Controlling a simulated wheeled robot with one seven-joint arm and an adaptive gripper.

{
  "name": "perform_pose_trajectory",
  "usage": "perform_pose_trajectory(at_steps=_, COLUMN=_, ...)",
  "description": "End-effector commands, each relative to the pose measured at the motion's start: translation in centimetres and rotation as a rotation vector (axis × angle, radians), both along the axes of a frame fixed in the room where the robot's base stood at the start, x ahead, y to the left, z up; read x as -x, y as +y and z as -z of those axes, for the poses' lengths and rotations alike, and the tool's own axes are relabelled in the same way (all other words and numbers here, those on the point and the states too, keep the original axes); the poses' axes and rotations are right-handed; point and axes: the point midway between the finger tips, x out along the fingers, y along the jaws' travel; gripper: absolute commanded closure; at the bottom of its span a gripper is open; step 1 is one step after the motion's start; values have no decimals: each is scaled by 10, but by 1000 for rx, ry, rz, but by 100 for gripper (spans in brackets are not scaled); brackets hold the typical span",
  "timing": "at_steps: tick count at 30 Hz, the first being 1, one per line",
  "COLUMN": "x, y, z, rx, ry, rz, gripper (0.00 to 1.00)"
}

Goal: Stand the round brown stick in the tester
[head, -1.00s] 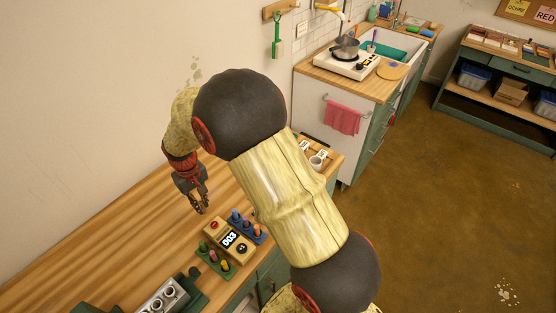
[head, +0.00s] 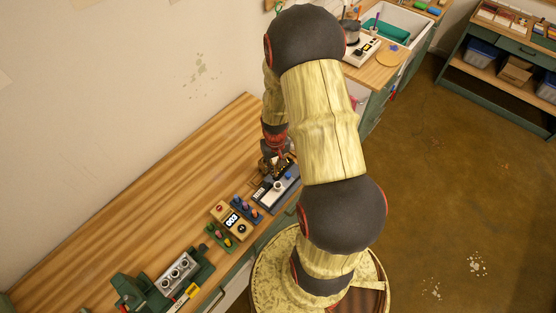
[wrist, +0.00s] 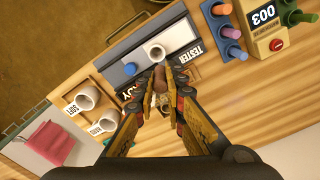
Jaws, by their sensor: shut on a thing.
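The tester (head: 268,195) is a grey and dark blue block near the table's front edge. My gripper (wrist: 160,92) is shut on the round brown stick (wrist: 160,77), whose end shows between the fingertips. The stick's end appears just beside the socket in that view; I cannot tell its height above it. In the head view my gripper (head: 275,165) is at the tester's far side, and the stick is not clear there.
A wooden box (head: 232,221) reading 003 stands left of the tester, between racks of coloured pegs (head: 246,208). Two white cups, marked SOFT (wrist: 86,96) and HARD (wrist: 108,119), stand beyond the tester. A grey block with holes (head: 178,271) stands further left. The table behind is clear.

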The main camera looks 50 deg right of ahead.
Motion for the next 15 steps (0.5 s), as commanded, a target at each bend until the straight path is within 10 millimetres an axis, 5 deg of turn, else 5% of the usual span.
perform_pose_trajectory(at_steps=15, x=9, y=-4, z=12, rx=0, ry=1, rz=15, gripper=100)
